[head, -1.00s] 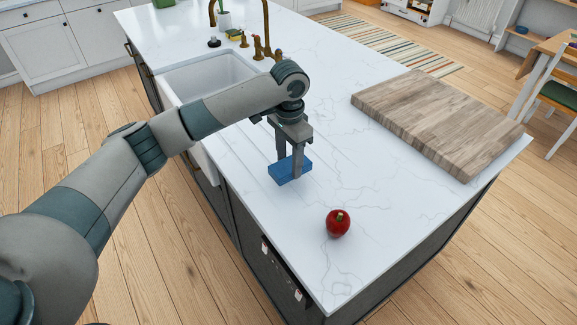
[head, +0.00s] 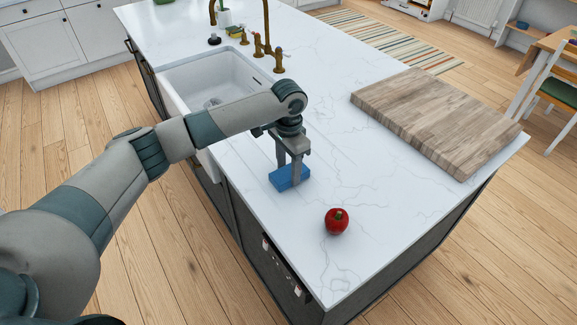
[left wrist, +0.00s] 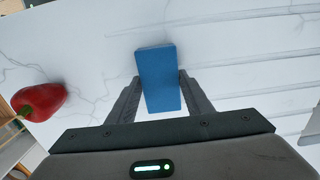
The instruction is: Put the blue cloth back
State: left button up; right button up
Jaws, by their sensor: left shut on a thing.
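The blue cloth (head: 289,178) is a small folded block, low at the white island counter near its sink-side edge. It also shows in the left wrist view (left wrist: 159,78). My left gripper (head: 290,172) points down and is shut on the cloth, with one finger on each side of it, as the left wrist view shows (left wrist: 160,95). Whether the cloth touches the counter I cannot tell. My right gripper is in neither view.
A red pepper or apple-like item (head: 336,221) stands on the counter (head: 330,270) close to the cloth. A thick wooden board (head: 440,115) lies to the right. A white sink (head: 215,80) with brass taps (head: 262,50) is behind my arm.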

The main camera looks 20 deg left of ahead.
aim_at(289, 172)
pick_arm(q)
jog(key=shift+f, duration=0.1)
jog(key=o, duration=1)
jog(key=shift+r, duration=0.5)
jog(key=shift+r+b, duration=2.15)
jog(key=shift+r, duration=3.45)
